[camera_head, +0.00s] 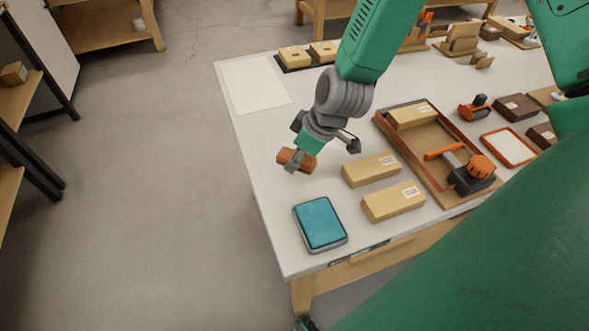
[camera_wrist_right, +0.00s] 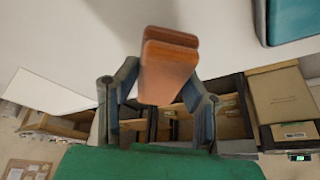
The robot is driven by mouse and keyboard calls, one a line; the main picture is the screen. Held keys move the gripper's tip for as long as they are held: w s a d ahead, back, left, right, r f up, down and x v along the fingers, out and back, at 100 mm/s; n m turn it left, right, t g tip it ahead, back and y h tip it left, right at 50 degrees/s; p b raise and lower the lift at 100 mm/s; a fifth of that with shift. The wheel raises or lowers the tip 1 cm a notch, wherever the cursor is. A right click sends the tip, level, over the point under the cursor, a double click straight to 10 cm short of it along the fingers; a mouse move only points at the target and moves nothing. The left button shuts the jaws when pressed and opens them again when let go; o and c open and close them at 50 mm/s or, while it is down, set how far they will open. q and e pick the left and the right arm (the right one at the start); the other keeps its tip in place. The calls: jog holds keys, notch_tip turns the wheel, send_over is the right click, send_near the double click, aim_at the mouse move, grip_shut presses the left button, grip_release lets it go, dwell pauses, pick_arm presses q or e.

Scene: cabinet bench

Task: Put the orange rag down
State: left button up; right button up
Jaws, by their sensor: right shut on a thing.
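The orange rag (camera_head: 288,155) is a small folded orange-brown piece in the head view, above the white bench's left side. My right gripper (camera_head: 297,160) is shut on it. In the right wrist view the rag (camera_wrist_right: 168,70) shows as a two-layered block between the two fingers (camera_wrist_right: 160,98). I cannot tell whether the rag touches the bench top. My left gripper is not seen clearly in either view.
A blue-topped tray (camera_head: 320,223) lies near the bench's front left corner. Two cardboard boxes (camera_head: 371,169) (camera_head: 393,202) lie right of the rag, before an orange-rimmed tray (camera_head: 436,184). A white sheet (camera_head: 254,84) lies behind. Bare bench (camera_head: 262,135) surrounds the gripper's left side.

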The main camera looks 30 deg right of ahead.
aim_at(296, 177)
notch_tip(296, 177, down, 3)
jog(key=shift+s+r, duration=0.1)
jog(key=shift+a+f, duration=0.15)
jog(key=shift+f, duration=0.25)
jog(key=shift+a+r, duration=0.1)
jog(key=shift+a, duration=0.3)
jog(key=shift+d+f+b, duration=0.25)
jog(key=shift+f+b, duration=0.1)
jog(key=shift+b, duration=0.1)
jog(key=o, duration=1)
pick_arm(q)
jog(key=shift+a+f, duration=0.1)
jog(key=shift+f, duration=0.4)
pick_arm(e)
jog(key=shift+d+f, duration=0.1)
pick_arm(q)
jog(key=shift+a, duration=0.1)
pick_arm(e)
jog(key=shift+s, duration=0.15)
